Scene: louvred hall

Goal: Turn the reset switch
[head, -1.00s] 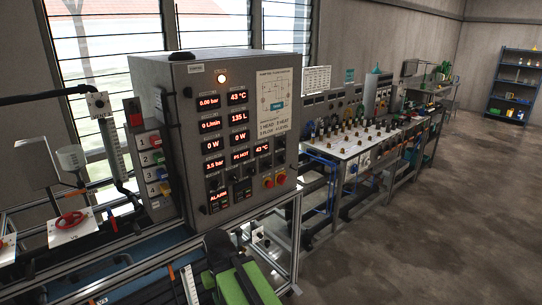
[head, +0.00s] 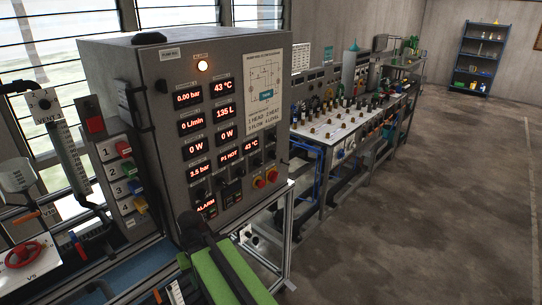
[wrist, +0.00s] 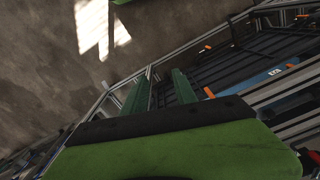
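The grey control cabinet (head: 150,110) stands left of centre in the head view. Its face has red displays, a lit lamp (head: 203,66) and an ALARM display (head: 206,205). Small black switches (head: 231,190) sit low on the face, with red and yellow knobs (head: 258,183) to their right. The labels are too small to read, so I cannot tell which one is the reset switch. My green and black arm stands in front of the cabinet's lower edge. In the wrist view, my gripper (wrist: 161,80) has its two green fingers apart, with nothing between them.
A numbered switch column (head: 123,175) and a red handwheel (head: 22,254) stand left of the cabinet. A workbench (head: 345,135) with many fittings runs behind it to the right. A blue shelf (head: 480,60) stands far back. The concrete floor at right is clear.

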